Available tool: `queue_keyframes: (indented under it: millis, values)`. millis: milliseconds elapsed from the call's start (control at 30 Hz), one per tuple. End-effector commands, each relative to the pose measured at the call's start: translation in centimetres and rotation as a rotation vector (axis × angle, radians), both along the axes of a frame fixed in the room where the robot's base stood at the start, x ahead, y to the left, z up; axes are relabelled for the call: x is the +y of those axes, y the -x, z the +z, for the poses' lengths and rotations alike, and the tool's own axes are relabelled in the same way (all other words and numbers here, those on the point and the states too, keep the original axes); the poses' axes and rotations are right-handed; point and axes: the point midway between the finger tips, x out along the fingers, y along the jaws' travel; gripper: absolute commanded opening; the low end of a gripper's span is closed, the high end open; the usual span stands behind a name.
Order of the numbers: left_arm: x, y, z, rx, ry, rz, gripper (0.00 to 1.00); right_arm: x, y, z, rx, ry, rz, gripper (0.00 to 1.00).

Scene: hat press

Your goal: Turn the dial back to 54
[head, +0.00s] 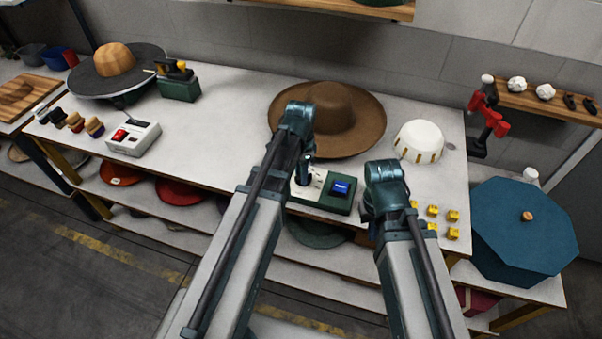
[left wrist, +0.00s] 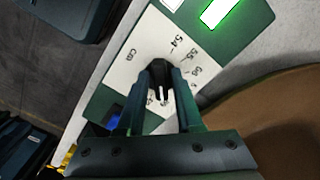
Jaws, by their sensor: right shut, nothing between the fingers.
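The dial (left wrist: 161,80) is a black knob with a white line, on a white plate marked 54 and other numbers, on a green control box (head: 322,203). The 54 mark (left wrist: 177,42) shows above and right of the knob in the left wrist view. The white line shows on the knob's lower part, between the fingers; some lower marks are partly hidden. My left gripper (left wrist: 163,88) has its fingers on both sides of the knob, against it. It also shows from above in the head view (head: 306,178). My right gripper (head: 380,222) is shut and empty, right of the box; its fingers are mostly hidden.
The box has a lit green display (left wrist: 222,12) and a blue button (head: 341,187). A brown hat (head: 345,120) lies close behind. A white dome (head: 419,141) and small yellow blocks (head: 432,210) stand right. A white device with a red switch (head: 133,138) stands left, across free bench space.

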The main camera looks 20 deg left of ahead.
Motion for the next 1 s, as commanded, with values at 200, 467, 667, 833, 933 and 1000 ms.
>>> queue_keyframes:
  millis: [200,467,667,833,933,1000]
  values:
    - [0.00,0.00,0.00,0.000,0.000,0.000,0.00,0.00,0.00,0.00,0.000,0.000,0.000,0.00]
    - [0.00,0.00,-0.01,0.000,0.000,0.003,0.00,0.00,0.00,-0.01,0.000,0.000,0.000,0.00]
    - [-0.03,0.04,-0.01,0.000,0.000,0.054,0.00,0.00,0.00,-0.01,0.000,0.000,0.000,0.00]
    - [-0.11,0.11,-0.01,0.000,0.000,0.161,0.00,0.00,0.00,-0.01,0.000,0.000,0.000,0.00]
    - [-0.17,0.15,-0.01,0.000,0.000,0.248,0.00,0.00,0.00,-0.01,0.000,0.000,0.000,0.00]
    - [-0.21,0.18,-0.01,0.000,0.000,0.314,0.00,0.00,0.00,-0.01,0.000,0.000,0.000,0.00]
